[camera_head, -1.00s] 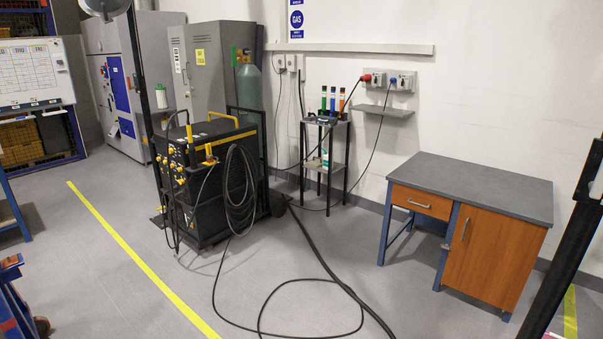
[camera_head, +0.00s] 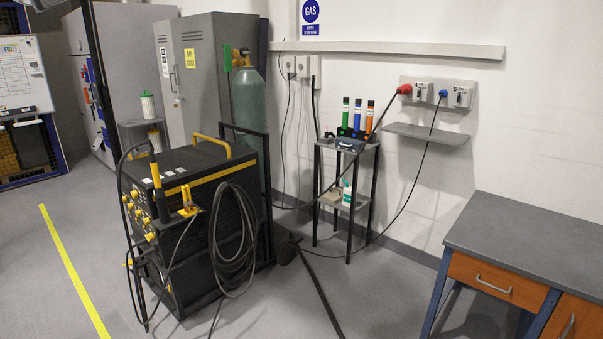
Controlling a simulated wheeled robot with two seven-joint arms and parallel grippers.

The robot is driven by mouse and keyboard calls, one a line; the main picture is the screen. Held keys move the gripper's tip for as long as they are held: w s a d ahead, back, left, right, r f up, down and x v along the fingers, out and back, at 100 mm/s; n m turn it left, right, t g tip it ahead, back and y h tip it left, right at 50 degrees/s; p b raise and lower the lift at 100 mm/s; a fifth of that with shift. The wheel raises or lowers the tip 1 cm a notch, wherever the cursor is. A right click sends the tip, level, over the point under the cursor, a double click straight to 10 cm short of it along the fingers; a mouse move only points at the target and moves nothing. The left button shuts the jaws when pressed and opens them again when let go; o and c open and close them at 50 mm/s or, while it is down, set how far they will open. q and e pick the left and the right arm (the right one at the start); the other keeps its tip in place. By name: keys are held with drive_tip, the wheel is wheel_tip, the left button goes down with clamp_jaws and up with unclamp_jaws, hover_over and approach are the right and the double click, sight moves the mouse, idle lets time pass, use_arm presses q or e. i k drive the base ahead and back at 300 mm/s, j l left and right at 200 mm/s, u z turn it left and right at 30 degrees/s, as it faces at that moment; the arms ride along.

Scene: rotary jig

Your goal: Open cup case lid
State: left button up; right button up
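Neither of my grippers shows in the head view. I see nothing that I can clearly tell to be the cup case. A small dark blue-grey box (camera_head: 349,144) lies on the top shelf of a narrow black stand (camera_head: 366,160) against the wall. It is too small to tell whether it is the case or how its lid stands. Green, blue and orange tubes (camera_head: 357,116) stand upright behind it.
A black welding machine (camera_head: 183,172) with coiled cable (camera_head: 236,240) stands left of the stand. A green gas cylinder (camera_head: 249,105) is behind it. A grey-topped desk (camera_head: 545,240) is at the right. A dark cable (camera_head: 320,292) runs over the floor between.

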sight(349, 142)
drive_tip(key=i+z, duration=0.1)
drive_tip(key=i, duration=0.6)
drive_tip(key=i+j+z, duration=0.1)
drive_tip(key=i, duration=0.65)
drive_tip(key=i+j+z, duration=0.1)
drive_tip(key=i, duration=0.6)
drive_tip(key=j, duration=0.15)
